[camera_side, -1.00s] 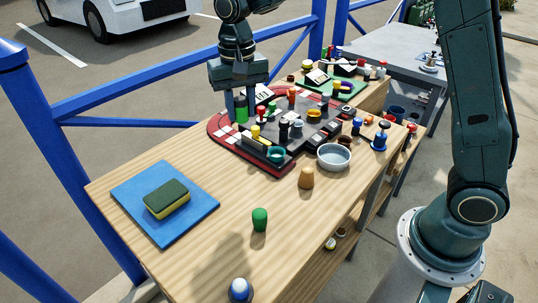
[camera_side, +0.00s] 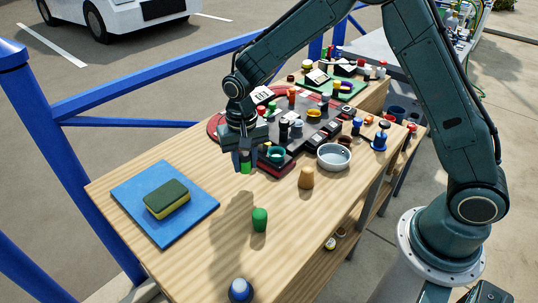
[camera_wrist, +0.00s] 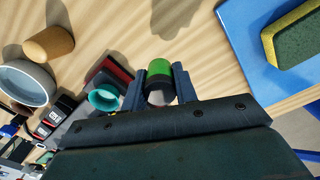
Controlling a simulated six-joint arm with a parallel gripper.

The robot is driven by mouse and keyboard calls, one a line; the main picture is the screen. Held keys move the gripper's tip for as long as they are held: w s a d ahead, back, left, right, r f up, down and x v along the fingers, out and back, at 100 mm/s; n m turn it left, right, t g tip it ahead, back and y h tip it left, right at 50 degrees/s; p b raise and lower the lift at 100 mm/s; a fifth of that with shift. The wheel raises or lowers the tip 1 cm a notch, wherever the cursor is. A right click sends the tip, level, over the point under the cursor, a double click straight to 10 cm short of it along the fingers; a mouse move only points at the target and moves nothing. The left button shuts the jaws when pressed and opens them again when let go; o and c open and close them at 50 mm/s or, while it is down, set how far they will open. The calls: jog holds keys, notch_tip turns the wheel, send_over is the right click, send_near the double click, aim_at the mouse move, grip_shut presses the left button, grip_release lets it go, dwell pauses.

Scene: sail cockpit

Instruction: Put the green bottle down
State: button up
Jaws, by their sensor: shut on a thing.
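My gripper (camera_side: 244,158) is shut on the green bottle (camera_side: 246,167), which hangs upright below it in the side view. It is just in front of the near left edge of the dark, red-rimmed board (camera_side: 275,165), over the wooden table. In the wrist view the green bottle (camera_wrist: 160,70), with a dark band, sits between the two fingers (camera_wrist: 159,88). I cannot tell for sure whether its lower end touches the table. A separate small green peg (camera_side: 260,219) stands on the wood nearer the camera.
A blue mat (camera_side: 170,228) with a sponge (camera_side: 166,199) lies to the left. An orange-tan peg (camera_side: 306,178), a grey bowl (camera_side: 333,156) and a teal cup (camera_side: 276,154) are to the right. A white-and-blue knob (camera_side: 240,290) is at the near edge. Bare wood lies between mat and peg.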

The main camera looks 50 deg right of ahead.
aim_at(246, 173)
jog(key=shift+f, duration=2.15)
jog(key=shift+f, duration=0.15)
jog(key=o, duration=1)
jog(key=shift+c, duration=0.2)
notch_tip(246, 173, up, 11)
jog(key=shift+r, duration=0.65)
